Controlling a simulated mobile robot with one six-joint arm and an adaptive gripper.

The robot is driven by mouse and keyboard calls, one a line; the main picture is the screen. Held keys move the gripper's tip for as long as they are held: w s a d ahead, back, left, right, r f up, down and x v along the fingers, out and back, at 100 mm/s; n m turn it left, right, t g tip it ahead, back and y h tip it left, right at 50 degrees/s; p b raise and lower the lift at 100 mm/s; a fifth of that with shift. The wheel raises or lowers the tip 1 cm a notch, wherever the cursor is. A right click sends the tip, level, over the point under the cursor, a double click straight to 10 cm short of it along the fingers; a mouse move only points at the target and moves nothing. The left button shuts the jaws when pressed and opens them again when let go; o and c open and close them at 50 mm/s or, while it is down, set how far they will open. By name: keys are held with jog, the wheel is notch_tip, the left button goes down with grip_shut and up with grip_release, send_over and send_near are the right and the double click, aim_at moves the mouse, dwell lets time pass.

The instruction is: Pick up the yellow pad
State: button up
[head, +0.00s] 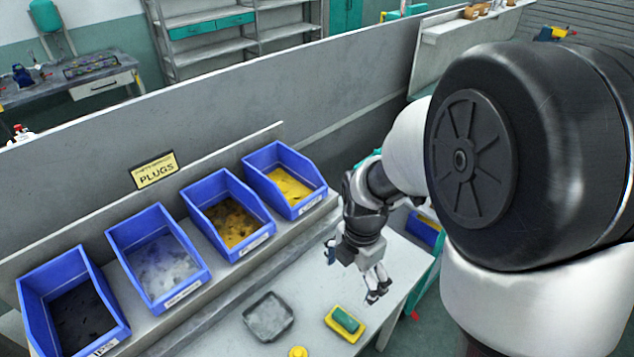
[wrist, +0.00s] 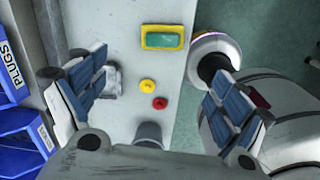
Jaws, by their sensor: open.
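A flat yellow rectangular pad (head: 331,322) lies on the grey bench with a green block (head: 345,319) on top of it. In the wrist view the yellow pad (wrist: 144,41) shows as a rim around the green block (wrist: 165,40), near the top middle. My gripper (head: 377,289) is open and empty above the bench, up and to the right of the pad in the head view. In the wrist view its two fingers (wrist: 158,75) stand wide apart, with the pad beyond them. A small round yellow piece (wrist: 147,86) lies between the fingers in the picture.
A grey tray (head: 268,316) lies left of the pad. A red round piece (wrist: 160,103) and a grey cylinder (wrist: 149,132) show in the wrist view. Several blue bins (head: 158,255) stand along the back under a PLUGS sign (head: 155,170). The bench's right edge is close to the pad.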

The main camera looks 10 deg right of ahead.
jog(key=shift+o, duration=0.4)
notch_tip(320, 180, down, 4)
jog(key=shift+w+r+n, duration=0.15)
jog(key=shift+r+n, duration=0.1)
jog(key=shift+n, duration=0.95)
jog(key=b, duration=0.4)
send_over(346, 319)
jog(key=w, duration=0.1)
jog(key=f, duration=1.1)
jog(key=shift+d+f, duration=0.1)
jog(key=shift+d, duration=0.15)
jog(key=f+b, duration=0.1)
jog(key=f, duration=0.2)
jog(key=s+f+b, duration=0.1)
jog(key=shift+a+f+b, duration=0.3)
jog(key=shift+w+f, duration=0.15)
jog(key=shift+f, duration=0.25)
jog(key=shift+r, duration=0.1)
jog(key=shift+c, duration=0.2)
jog(key=c, duration=1.4)
